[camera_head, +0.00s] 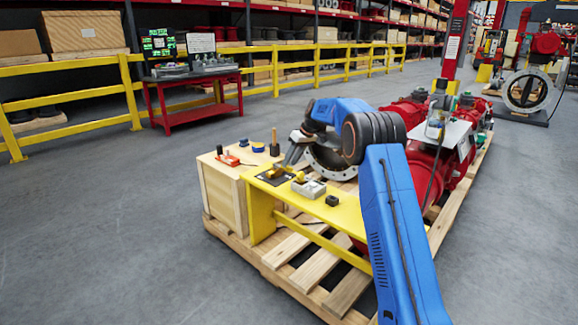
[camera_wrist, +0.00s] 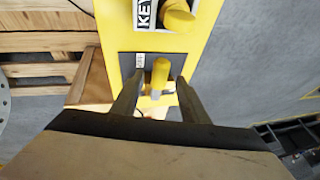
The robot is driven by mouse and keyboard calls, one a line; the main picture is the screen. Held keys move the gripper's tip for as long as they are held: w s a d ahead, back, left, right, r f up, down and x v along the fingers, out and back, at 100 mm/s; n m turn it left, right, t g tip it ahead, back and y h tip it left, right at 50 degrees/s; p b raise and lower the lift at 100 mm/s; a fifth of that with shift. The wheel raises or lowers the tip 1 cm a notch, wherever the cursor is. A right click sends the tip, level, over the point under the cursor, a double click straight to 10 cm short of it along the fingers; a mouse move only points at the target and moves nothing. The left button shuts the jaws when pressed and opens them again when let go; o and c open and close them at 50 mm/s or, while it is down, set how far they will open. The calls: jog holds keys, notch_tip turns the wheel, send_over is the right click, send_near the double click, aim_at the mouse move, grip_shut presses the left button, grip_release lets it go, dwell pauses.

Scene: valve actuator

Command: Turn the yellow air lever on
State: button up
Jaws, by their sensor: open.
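The yellow lever (camera_wrist: 160,74) shows in the wrist view, on a dark plate with a small white label, set on a yellow panel (camera_wrist: 116,25). My gripper (camera_wrist: 158,92) is open, with one finger on each side of the lever. Gaps show between the lever and both fingers, so it is not gripped. In the head view my gripper (camera_head: 291,155) points down at the far left end of the yellow bench (camera_head: 345,214).
A yellow knob (camera_wrist: 178,18) beside a "KEY" label sits just beyond the lever. A wooden crate (camera_head: 226,197) with small items stands left of the bench. Red machinery (camera_head: 452,165) is behind my arm. A wooden pallet (camera_head: 313,268) lies underneath. Open floor is at left.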

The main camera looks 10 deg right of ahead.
jog(key=shift+x, duration=1.2)
jog(key=shift+c, duration=0.3)
grip_shut()
